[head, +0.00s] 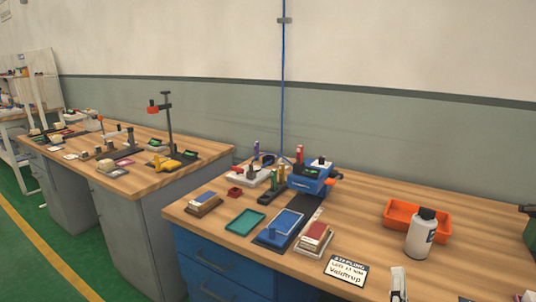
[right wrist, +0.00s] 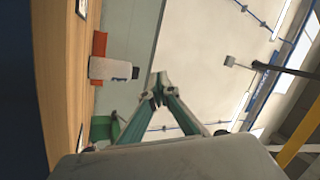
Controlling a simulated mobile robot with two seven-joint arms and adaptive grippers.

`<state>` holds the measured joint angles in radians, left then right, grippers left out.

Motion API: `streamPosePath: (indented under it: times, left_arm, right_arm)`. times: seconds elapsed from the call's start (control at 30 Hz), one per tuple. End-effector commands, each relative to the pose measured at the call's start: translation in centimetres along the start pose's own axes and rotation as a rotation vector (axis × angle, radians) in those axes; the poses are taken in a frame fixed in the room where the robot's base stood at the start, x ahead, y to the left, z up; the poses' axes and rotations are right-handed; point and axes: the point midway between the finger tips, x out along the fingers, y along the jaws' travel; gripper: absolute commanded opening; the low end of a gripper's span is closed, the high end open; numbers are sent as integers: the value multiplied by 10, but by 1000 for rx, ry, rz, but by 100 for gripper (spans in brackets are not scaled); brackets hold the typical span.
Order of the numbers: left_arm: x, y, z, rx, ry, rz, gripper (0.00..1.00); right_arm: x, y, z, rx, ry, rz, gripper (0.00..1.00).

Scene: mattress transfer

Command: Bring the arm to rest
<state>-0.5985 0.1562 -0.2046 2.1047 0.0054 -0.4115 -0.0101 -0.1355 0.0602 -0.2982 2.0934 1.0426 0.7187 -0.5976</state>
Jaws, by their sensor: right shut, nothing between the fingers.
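My right gripper (head: 398,272) shows at the bottom edge of the head view, in front of the wooden workbench (head: 470,277). Only its tip shows there. In the right wrist view my right gripper (right wrist: 157,90) has its two fingers meeting at the tips, shut and empty. It is apart from the white bottle (head: 421,234), which stands upright with a black cap and also shows in the right wrist view (right wrist: 108,68). My left gripper is not in view.
An orange tray (head: 397,209) is behind the bottle. A second bench (head: 190,179) is left. The bench's right part is mostly clear.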

Motion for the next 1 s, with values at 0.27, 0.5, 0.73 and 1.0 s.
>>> streamPosePath:
  times: [0.27,0.5,0.73,1.0]
  left_arm:
    - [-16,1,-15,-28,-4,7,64]
    - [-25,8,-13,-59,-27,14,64]
    - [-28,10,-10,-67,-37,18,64]
    - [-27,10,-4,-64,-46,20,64]
  right_arm:
    - [-114,12,96,-550,-551,-221,0]
    - [-237,105,122,-917,-991,-187,0]
    - [-296,155,107,-1089,-1182,-131,0]
    - [-303,162,105,-1112,-1204,-123,0]
